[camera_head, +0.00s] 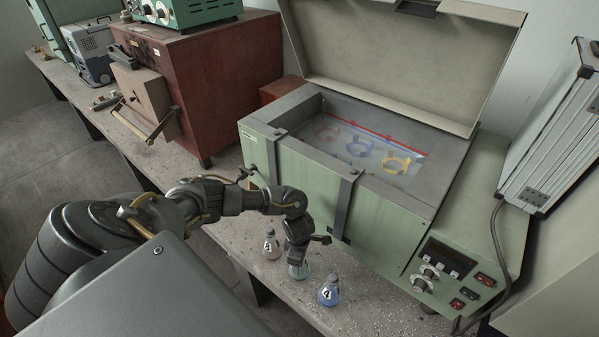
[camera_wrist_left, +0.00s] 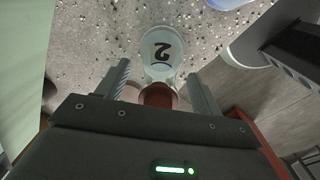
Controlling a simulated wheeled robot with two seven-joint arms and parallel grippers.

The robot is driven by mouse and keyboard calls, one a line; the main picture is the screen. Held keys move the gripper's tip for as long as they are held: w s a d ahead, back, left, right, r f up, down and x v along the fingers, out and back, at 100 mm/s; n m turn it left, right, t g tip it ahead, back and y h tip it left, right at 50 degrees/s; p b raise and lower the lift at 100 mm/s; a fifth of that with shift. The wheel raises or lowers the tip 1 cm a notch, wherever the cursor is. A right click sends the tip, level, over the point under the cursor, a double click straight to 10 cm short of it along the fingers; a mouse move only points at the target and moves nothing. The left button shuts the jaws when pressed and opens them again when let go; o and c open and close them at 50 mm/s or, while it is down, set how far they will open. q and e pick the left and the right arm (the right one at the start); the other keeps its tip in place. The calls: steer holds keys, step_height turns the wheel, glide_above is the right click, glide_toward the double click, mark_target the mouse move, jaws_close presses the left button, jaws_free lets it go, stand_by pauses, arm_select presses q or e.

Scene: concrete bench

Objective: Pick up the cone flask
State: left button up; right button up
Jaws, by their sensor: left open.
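Three small cone flasks stand in a row on the bench in the head view: a reddish one (camera_head: 271,247), a pale clear one (camera_head: 299,271) in the middle and a blue one (camera_head: 328,293). My left gripper (camera_head: 300,250) points down over the middle flask and hides its upper part. In the left wrist view the pale flask (camera_wrist_left: 162,50) bears a "2", and its reddish-brown neck end lies between the two open fingers of my left gripper (camera_wrist_left: 158,72). I see no clear grip on it. My right gripper is not in view.
A green water bath (camera_head: 330,205) with raised lid (camera_head: 400,50) stands close behind the flasks, with coloured rings inside.

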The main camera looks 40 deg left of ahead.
arm_select(q)
steer(key=shift+f, duration=0.1)
steer(key=shift+c, duration=0.3)
jaws_close()
steer(key=shift+r, duration=0.7)
step_height(320, 180, up, 2)
steer(key=s+d+r+p, duration=0.2)
steer(key=s+d+r, duration=0.6)
steer(key=s, duration=0.3)
steer(key=shift+d+r, duration=0.3)
steer(key=shift+r, duration=0.55)
